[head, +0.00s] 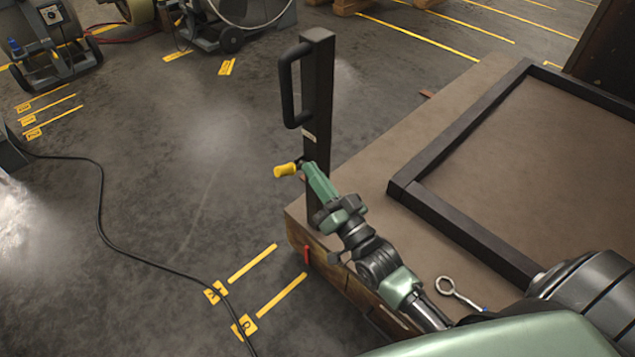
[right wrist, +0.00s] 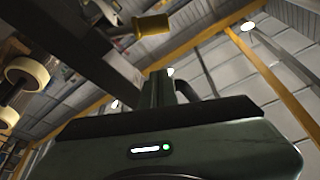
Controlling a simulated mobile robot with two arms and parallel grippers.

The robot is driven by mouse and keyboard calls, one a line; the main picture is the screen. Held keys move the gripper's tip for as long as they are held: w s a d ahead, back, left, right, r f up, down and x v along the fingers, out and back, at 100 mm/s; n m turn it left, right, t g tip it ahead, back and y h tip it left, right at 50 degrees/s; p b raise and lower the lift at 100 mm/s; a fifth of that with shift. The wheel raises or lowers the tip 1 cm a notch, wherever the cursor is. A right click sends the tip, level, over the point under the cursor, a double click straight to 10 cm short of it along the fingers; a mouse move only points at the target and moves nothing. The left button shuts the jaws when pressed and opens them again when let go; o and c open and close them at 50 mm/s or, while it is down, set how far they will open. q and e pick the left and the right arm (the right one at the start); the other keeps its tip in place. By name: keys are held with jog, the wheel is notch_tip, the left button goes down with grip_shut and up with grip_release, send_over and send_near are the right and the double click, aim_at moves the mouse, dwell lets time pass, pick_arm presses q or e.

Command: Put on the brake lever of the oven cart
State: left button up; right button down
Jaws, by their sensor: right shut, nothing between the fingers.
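The oven cart (head: 460,105) has a brown deck and a dark upright post (head: 318,95) with a black loop handle at its left corner. The brake lever, with a yellow grip (head: 286,170), sticks out to the left of the post at mid height. In the right wrist view the yellow grip (right wrist: 152,25) shows at the top, beside the dark post (right wrist: 85,50). My right gripper (head: 308,170) is shut and empty, its tips close to the lever's post end. Whether they touch it I cannot tell. The lever's pivot is hidden behind the gripper. My left gripper is out of view.
A raised dark frame (head: 450,220) lies on the deck. A ring bolt (head: 459,294) lies near my arm. A black cable (head: 100,215) crosses the floor at left. Wheeled machines (head: 230,25) stand at the back.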

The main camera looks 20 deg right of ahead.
aim_at(292, 173)
jog(key=w, duration=0.1)
jog(key=w+a+f+b, duration=0.1)
jog(key=w, duration=0.1)
jog(key=w+a, duration=0.1)
jog(key=w, duration=0.1)
jog(key=shift+a+f+b, duration=0.2)
jog(key=shift+b, duration=0.15)
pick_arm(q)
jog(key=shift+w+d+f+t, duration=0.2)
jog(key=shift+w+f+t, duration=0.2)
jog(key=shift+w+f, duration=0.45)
pick_arm(e)
jog(key=shift+a+f, duration=0.15)
jog(key=shift+f, duration=0.1)
